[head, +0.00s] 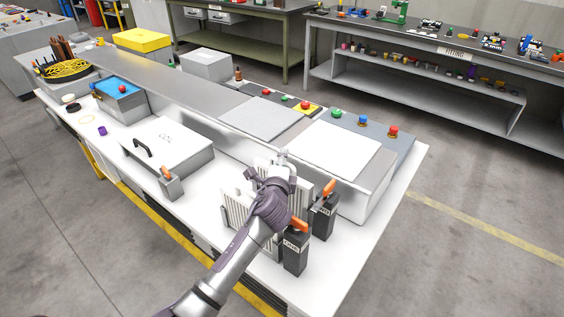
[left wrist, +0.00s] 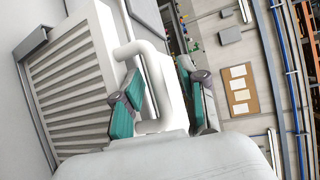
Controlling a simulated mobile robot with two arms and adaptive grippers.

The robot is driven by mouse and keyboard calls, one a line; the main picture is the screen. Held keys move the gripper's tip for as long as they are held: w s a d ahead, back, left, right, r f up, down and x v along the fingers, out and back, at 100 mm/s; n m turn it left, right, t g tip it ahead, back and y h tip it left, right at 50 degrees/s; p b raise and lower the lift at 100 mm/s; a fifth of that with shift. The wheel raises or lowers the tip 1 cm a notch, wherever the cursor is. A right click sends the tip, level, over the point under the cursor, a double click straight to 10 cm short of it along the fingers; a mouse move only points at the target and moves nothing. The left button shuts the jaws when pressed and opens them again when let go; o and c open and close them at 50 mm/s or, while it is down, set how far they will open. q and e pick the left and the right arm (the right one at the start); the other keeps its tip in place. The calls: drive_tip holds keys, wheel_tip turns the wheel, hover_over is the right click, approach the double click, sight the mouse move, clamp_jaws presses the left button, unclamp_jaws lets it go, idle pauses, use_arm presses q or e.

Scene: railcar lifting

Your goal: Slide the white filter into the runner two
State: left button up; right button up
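White ribbed filter panels show on both sides of my left gripper (head: 278,160) in the head view, one at left (head: 235,210) and one at right (head: 301,202); the arm hides what lies between. In the left wrist view, a ribbed white filter (left wrist: 70,85) fills the left, with a looped white handle (left wrist: 158,85) at its side. Two dark posts with orange levers stand at right, the front post (head: 296,256) labelled ONE, the rear post (head: 324,218) less legible. My right gripper is out of view.
A grey-white housing (head: 368,195) with a raised panel stands behind the posts. A lidded box with a black handle (head: 168,150) lies to the left on the white bench. A blue-topped box (head: 119,95) stands farther left. Workbenches stand across the aisle.

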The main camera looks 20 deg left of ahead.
use_arm(q)
drive_tip(key=shift+f, duration=0.1)
drive_tip(key=shift+s, duration=0.15)
drive_tip(key=v, duration=0.7)
drive_tip(key=shift+s, duration=0.35)
drive_tip(key=shift+d, duration=0.1)
